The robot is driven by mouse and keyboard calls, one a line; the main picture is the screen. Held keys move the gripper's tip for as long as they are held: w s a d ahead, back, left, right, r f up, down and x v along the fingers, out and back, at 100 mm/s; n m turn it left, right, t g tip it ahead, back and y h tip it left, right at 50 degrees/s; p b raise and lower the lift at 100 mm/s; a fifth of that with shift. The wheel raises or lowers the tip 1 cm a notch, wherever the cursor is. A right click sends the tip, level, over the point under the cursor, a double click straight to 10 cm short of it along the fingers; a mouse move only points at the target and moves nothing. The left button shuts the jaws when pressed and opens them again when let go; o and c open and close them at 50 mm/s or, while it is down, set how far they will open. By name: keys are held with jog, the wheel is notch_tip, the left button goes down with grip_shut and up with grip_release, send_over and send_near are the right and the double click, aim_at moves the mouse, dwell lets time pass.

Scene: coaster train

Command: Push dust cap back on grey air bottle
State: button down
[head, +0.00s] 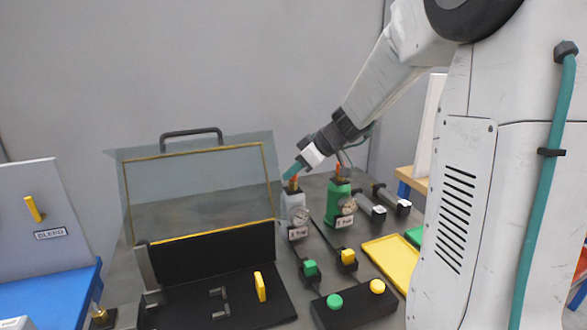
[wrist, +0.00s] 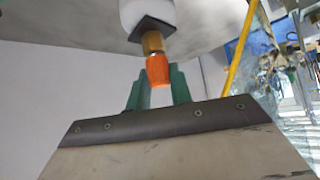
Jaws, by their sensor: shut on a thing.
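The grey air bottle (head: 298,208) stands upright on the bench with a gauge and a small label on its front. The orange dust cap (wrist: 158,71) is at the end of the bottle's brass neck (wrist: 152,42) and appears to touch it. In the wrist view the bottle's pale body (wrist: 147,12) is at the top edge. My gripper (wrist: 157,88) has green fingers on both sides of the cap and is shut on it. In the head view my gripper (head: 293,172) is right above the grey bottle and partly hides the cap. How far the cap is seated cannot be seen.
A green bottle (head: 340,206) with a gauge stands close on the right. A clear hinged cover (head: 200,185) stands up on the left behind a black panel (head: 235,300). Green and yellow knobs, black-and-white fittings (head: 395,201) and a yellow tray (head: 393,258) lie nearby.

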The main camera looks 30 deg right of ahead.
jog(key=shift+f, duration=0.25)
jog(key=c, duration=1.2)
grip_release()
jog(key=shift+o, duration=0.2)
